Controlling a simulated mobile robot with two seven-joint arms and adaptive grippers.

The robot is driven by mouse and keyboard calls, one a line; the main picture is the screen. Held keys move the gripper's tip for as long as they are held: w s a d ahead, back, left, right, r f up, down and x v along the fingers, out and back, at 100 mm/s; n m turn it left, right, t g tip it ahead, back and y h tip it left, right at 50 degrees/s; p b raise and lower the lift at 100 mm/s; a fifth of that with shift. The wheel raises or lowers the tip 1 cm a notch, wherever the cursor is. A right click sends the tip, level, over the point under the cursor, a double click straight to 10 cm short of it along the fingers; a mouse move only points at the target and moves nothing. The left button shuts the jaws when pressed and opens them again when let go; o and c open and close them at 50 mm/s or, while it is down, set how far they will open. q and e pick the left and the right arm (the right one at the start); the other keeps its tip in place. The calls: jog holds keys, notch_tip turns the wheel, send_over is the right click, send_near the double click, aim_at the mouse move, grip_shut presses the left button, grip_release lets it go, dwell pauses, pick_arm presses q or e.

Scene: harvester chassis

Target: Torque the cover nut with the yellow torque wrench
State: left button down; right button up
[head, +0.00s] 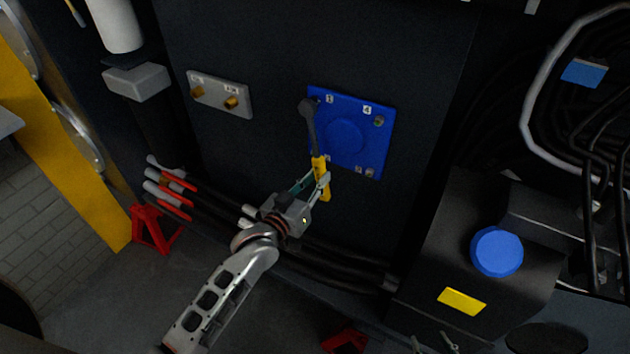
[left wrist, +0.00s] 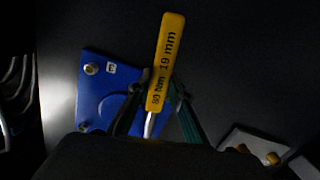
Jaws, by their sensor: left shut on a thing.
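The yellow torque wrench (head: 319,165) stands nearly upright, with its dark shaft and head pointing up. Its head lies over the upper left corner of the blue cover (head: 362,153), by the label 1, and hides the nut there; I cannot tell whether it is seated. My left gripper (head: 318,182) is shut on the yellow handle from below. In the left wrist view the handle (left wrist: 166,55) reads 80 Nm 19 mm and crosses the blue cover's edge. A brass cover nut (head: 379,121) shows by the label 4, and another (left wrist: 91,69) by the label 3. My right gripper is out of view.
A grey plate (head: 220,92) with two brass fittings is left of the cover. Black hoses (head: 335,264) run below it, with red-marked ends (head: 172,198) at left. A dark box with a blue cap (head: 497,251) stands at lower right. Red stands are on the floor.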

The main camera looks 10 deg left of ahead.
pick_arm(q)
jog(key=shift+r, duration=0.1)
jog(key=a, duration=0.1)
jog(key=w+a+m, duration=0.1)
jog(key=shift+a+m, duration=0.3)
jog(key=shift+a, duration=0.1)
dwell(0.5)
jog(key=shift+w+a+m, duration=0.2)
jog(key=shift+a+m, duration=0.2)
jog(key=shift+a, duration=0.3)
jog(key=shift+w+a+m, duration=0.2)
jog(key=shift+a+m, duration=0.2)
jog(key=shift+a, duration=0.25)
jog(key=shift+w+a+r+m+y, duration=0.15)
jog(key=shift+a+m, duration=0.1)
jog(key=shift+a, duration=0.2)
jog(key=shift+w+a+m+y, duration=0.15)
jog(key=shift+a+m, duration=0.15)
jog(key=shift+a, duration=0.15)
jog(key=shift+w+a+r+m, duration=0.15)
jog(key=shift+a+m, duration=0.1)
jog(key=shift+a, duration=0.2)
